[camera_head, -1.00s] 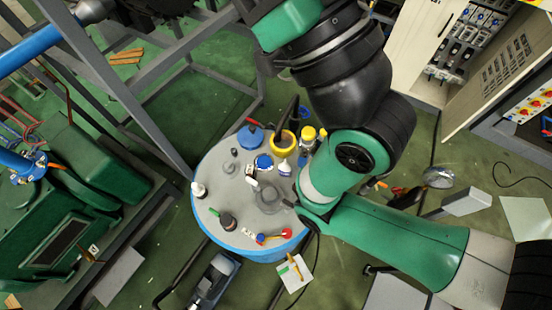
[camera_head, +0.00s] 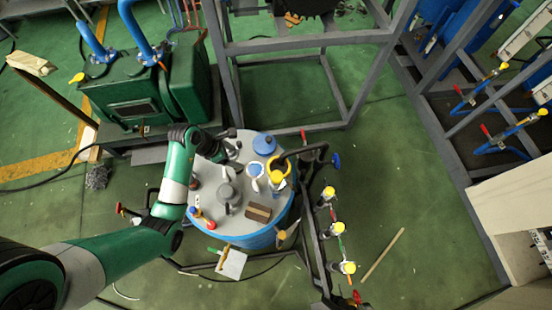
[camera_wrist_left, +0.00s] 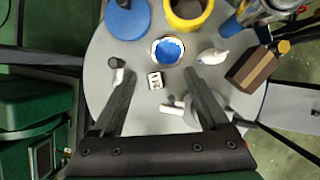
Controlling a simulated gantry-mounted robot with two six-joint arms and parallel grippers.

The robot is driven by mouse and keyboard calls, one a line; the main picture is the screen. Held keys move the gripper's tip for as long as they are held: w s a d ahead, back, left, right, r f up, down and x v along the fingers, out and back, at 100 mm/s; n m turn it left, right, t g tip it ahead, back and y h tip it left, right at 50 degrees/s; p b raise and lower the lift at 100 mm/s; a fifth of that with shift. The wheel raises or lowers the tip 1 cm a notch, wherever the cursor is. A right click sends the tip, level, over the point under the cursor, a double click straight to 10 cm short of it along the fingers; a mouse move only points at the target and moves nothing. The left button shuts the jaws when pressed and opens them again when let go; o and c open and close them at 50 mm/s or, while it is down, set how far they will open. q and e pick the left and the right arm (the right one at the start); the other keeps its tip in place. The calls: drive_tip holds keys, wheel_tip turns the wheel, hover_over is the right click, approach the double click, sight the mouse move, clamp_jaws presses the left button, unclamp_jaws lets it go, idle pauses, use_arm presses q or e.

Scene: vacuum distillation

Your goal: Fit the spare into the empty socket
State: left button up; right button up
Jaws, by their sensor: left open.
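My left gripper (camera_head: 226,147) is over the left-back part of a round grey-topped table (camera_head: 213,177). In the left wrist view its two dark fingers (camera_wrist_left: 157,76) are spread apart with nothing held. A small cream block with dark marks (camera_wrist_left: 155,80) lies on the tabletop in the gap between the fingertips, apparently below them. A small white piece (camera_wrist_left: 173,106) lies nearer the palm, also between the fingers. I cannot tell which thing is the spare, and I cannot make out an empty socket. My right gripper is not in view.
A blue round pot (camera_head: 264,144), a yellow-rimmed pot (camera_wrist_left: 188,20), a blue-topped cup (camera_wrist_left: 167,50) and a brown block (camera_head: 258,212) crowd the tabletop. Yellow-capped valves (camera_head: 339,229) stand to the right. Grey frame bars (camera_head: 300,37) rise behind; green floor is open at right.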

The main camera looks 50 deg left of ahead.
use_arm(q)
drive_tip(key=s+a+n+p, duration=0.1)
drive_tip(key=s+a+n, duration=0.15)
drive_tip(key=s, duration=0.25)
drive_tip(key=shift+m, duration=0.45)
drive_tip(key=b+x, duration=0.2)
drive_tip(key=x, duration=0.5)
drive_tip(key=shift+w+a, duration=0.1)
drive_tip(key=b+x, duration=0.2)
drive_tip(key=x, duration=0.3)
drive_tip(key=shift+f+b, duration=0.1)
drive_tip(key=shift+b, duration=0.3)
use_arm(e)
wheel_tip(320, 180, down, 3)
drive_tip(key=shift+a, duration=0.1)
use_arm(q)
clamp_jaws()
